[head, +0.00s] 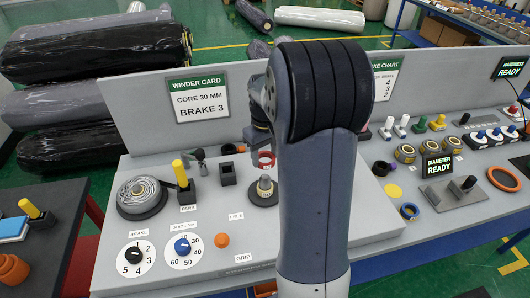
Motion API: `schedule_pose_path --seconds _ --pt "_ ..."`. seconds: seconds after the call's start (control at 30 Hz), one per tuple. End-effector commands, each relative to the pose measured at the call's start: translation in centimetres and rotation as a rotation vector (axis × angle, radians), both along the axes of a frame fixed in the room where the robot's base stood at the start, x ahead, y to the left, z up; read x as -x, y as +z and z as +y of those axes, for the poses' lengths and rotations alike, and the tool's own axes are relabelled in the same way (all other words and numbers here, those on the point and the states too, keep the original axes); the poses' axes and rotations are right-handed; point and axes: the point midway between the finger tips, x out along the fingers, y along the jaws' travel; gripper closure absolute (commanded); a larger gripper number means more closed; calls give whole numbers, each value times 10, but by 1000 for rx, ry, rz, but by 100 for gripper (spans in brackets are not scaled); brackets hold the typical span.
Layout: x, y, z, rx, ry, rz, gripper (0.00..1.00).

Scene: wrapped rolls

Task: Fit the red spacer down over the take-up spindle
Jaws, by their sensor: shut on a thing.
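The red spacer (266,159) is a small red ring in the head view, just left of my arm. My gripper (262,149) points down at the panel and is shut on the spacer; its fingers are small and partly hidden by my arm. The take-up spindle (265,184) is a short, pale post on a dark round base. The spacer shows just above the spindle's top in the picture and appears apart from it. I cannot tell how well the two line up.
A cable reel (142,196) and a yellow-handled lever (181,174) stand left of the spindle, with a small black square holder (228,174) nearer. An orange button (222,240) and two dials are in front. A winder card (198,98) stands behind.

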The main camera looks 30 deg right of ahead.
Motion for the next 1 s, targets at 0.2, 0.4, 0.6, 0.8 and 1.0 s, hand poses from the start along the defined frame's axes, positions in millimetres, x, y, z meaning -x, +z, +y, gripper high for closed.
schedule_pose_path --seconds 0.2,0.4,0.6,0.8,1.0 --pt "0 -23 0 0 0 0 72" --pt "0 -42 0 0 0 0 72" --pt "0 -50 0 0 0 0 72" --pt "0 -50 0 0 0 0 72" --pt "0 -50 0 0 0 0 72"
